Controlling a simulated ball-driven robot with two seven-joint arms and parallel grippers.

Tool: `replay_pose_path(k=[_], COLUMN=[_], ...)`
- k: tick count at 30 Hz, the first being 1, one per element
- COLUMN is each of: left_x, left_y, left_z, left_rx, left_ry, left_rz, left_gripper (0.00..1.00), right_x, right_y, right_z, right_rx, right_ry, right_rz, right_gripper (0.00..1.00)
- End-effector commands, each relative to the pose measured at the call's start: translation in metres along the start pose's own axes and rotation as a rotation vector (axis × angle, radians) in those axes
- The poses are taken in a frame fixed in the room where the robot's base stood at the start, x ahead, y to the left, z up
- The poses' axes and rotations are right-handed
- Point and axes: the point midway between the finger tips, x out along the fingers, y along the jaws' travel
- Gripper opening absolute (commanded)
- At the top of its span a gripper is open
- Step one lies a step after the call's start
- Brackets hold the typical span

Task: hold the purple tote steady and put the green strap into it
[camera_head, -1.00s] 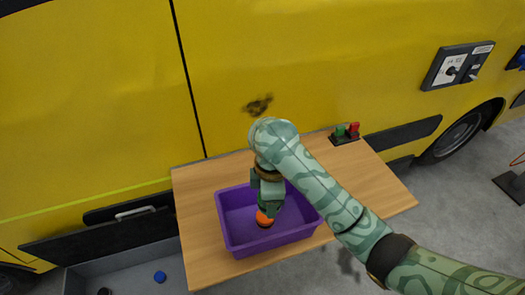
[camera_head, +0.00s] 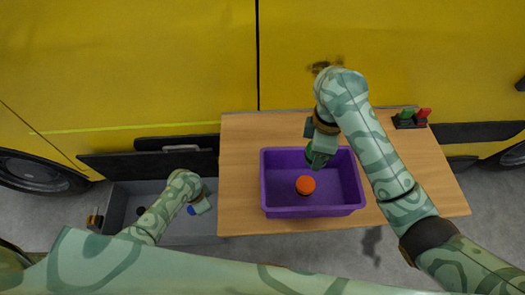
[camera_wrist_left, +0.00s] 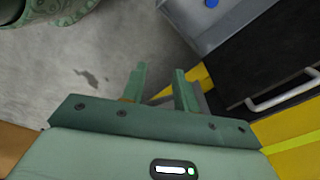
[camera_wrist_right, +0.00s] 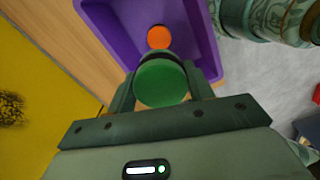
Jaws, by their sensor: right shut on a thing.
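The purple tote (camera_head: 313,211) stands upright on the wooden table, with an orange round item (camera_head: 305,185) inside. My right gripper (camera_head: 315,155) is at the tote's far rim, shut on the green strap (camera_head: 309,152). The strap looks like a round roll and fills the space between the fingers in the right wrist view (camera_wrist_right: 160,83). Whether it is over the tote's inside or its rim is hard to tell. My left gripper (camera_head: 200,204) is left of the table, away from the tote. Its fingers (camera_wrist_left: 160,88) are apart with nothing between them.
A grey drawer (camera_head: 118,208) is pulled out left of the table (camera_head: 240,160), with a blue item in it (camera_wrist_left: 211,3). A black holder with green and red items (camera_head: 411,120) stands at the table's back right. A yellow vehicle (camera_head: 130,70) closes off the back.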

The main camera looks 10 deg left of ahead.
Motion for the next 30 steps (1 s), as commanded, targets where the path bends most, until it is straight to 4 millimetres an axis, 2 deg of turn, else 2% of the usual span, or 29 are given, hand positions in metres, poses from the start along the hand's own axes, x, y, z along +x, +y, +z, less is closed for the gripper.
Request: replay_pose_path(k=[1, 3, 5, 6, 7, 8, 9, 12, 16, 19, 23, 26, 30], left_x=[-0.022, -0.056, -0.088, -0.110, -0.127, -0.142, -0.156, -0.187, -0.224, -0.242, -0.251, -0.242, -0.215], left_y=[-0.020, -0.042, -0.059, -0.068, -0.068, -0.061, -0.043, 0.003, 0.043, 0.062, 0.073, 0.076, 0.077], left_z=[-0.026, -0.056, -0.080, -0.097, -0.110, -0.124, -0.140, -0.169, -0.192, -0.201, -0.206, -0.205, -0.203], left_rx=[0.076, 0.205, 0.327, 0.423, 0.519, 0.639, 0.820, 1.247, 1.720, 1.970, 2.125, 2.148, 2.144], left_ry=[0.018, 0.034, 0.048, 0.057, 0.063, 0.069, 0.075, 0.085, 0.085, 0.076, 0.066, 0.064, 0.061], left_rz=[0.001, 0.014, 0.019, 0.023, 0.030, 0.043, 0.068, 0.110, 0.122, 0.117, 0.112, 0.117, 0.118], left_gripper=[0.30, 0.30, 0.30, 0.30, 0.30, 0.30, 0.30, 0.30, 0.30, 0.30, 0.30, 0.30, 0.30], right_x=[0.000, 0.000, 0.000, 0.000, 0.000, 0.000, 0.000, 0.000, 0.000, 0.000, 0.000, 0.000, 0.000], right_y=[0.000, 0.000, 0.000, 0.000, 0.000, 0.000, 0.000, 0.000, 0.000, 0.000, 0.000, 0.000, 0.000], right_z=[0.000, 0.000, 0.000, 0.000, 0.000, 0.000, 0.000, 0.000, 0.000, 0.000, 0.000, 0.000, 0.000], right_rx=[0.000, 0.000, 0.000, 0.000, 0.000, 0.000, 0.000, 0.000, 0.000, 0.000, 0.000, 0.000, 0.000], right_ry=[0.000, 0.000, 0.000, 0.000, 0.000, 0.000, 0.000, 0.000, 0.000, 0.000, 0.000, 0.000, 0.000], right_rz=[0.001, 0.001, 0.001, 0.001, 0.001, 0.001, 0.001, 0.001, 0.001, 0.001, 0.000, 0.000, 0.001], right_gripper=[0.23, 0.23, 0.23, 0.23, 0.23, 0.23, 0.23, 0.23, 0.23, 0.23, 0.23, 0.23, 0.23])
